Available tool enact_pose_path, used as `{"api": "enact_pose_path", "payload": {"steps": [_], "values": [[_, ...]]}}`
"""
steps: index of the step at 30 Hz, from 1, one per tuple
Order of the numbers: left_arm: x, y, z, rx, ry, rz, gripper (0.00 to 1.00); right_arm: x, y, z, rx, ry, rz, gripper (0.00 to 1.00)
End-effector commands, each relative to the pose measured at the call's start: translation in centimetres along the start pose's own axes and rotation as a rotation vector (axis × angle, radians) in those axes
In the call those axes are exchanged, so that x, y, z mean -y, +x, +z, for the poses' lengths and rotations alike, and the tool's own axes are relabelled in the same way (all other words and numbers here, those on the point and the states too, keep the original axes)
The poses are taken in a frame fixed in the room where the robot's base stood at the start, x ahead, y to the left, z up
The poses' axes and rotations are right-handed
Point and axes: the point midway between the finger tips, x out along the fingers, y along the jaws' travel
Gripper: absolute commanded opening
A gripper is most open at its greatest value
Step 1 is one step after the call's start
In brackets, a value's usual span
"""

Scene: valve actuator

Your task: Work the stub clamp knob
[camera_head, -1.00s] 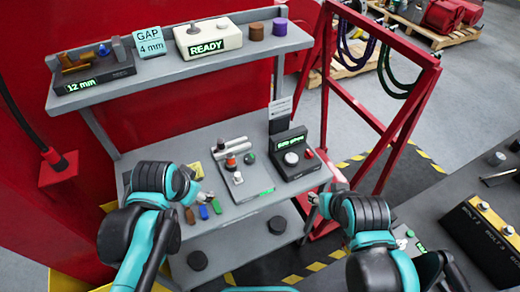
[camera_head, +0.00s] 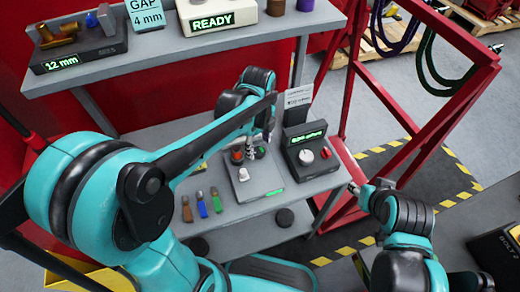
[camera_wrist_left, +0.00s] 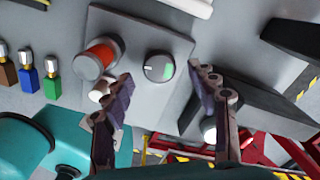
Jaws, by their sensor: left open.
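A grey control panel (camera_head: 262,187) lies on the workbench. It carries a red knob (camera_head: 237,157), a green-and-white round knob (camera_head: 260,152) and a small white button (camera_head: 243,174). No readable label shows which one is the stub clamp knob. My left gripper (camera_head: 251,150) is over the panel's far part, between the two knobs in the head view. In the left wrist view its open fingers (camera_wrist_left: 163,84) stand apart, with the green-and-white knob (camera_wrist_left: 159,67) ahead between them and the red knob (camera_wrist_left: 95,58) to the left. I see no contact. My right gripper (camera_head: 354,188) is right of the bench; its jaws are too small to judge.
A black box (camera_head: 301,172) with a green display, white dial and red button stands right of the panel. Brown, blue and green small pieces (camera_head: 202,208) lie to its left. A shelf (camera_head: 170,55) overhangs behind; a red frame (camera_head: 425,125) stands at right.

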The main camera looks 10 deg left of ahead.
Motion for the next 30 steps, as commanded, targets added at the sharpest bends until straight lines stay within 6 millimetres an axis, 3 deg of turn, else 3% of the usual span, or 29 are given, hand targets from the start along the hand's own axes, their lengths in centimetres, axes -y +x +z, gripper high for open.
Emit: {"api": "enact_pose_path", "payload": {"steps": [1,6,14,15,21,30], "values": [[0.0,1.0,0.0,0.0,0.0,0.0,0.59,0.0,0.5,0.3,0.0,0.0,0.0,0.42],[0.0,2.2,0.0,0.0,-0.001,-0.001,0.59,0.0,0.8,0.6,0.0,0.0,0.0,0.42],[0.0,2.4,0.0,0.001,-0.002,-0.001,0.59,0.0,0.8,0.6,0.0,0.0,0.0,0.42],[0.0,2.3,0.0,0.001,-0.002,-0.001,0.56,0.0,0.8,0.6,0.0,0.0,0.0,0.42],[0.0,2.3,0.0,0.001,-0.002,-0.001,0.09,0.0,0.8,0.6,0.0,0.0,0.0,0.42],[0.0,2.3,0.0,0.0,-0.022,0.0,0.09,0.0,0.7,0.5,0.0,0.0,0.0,0.42]]}}
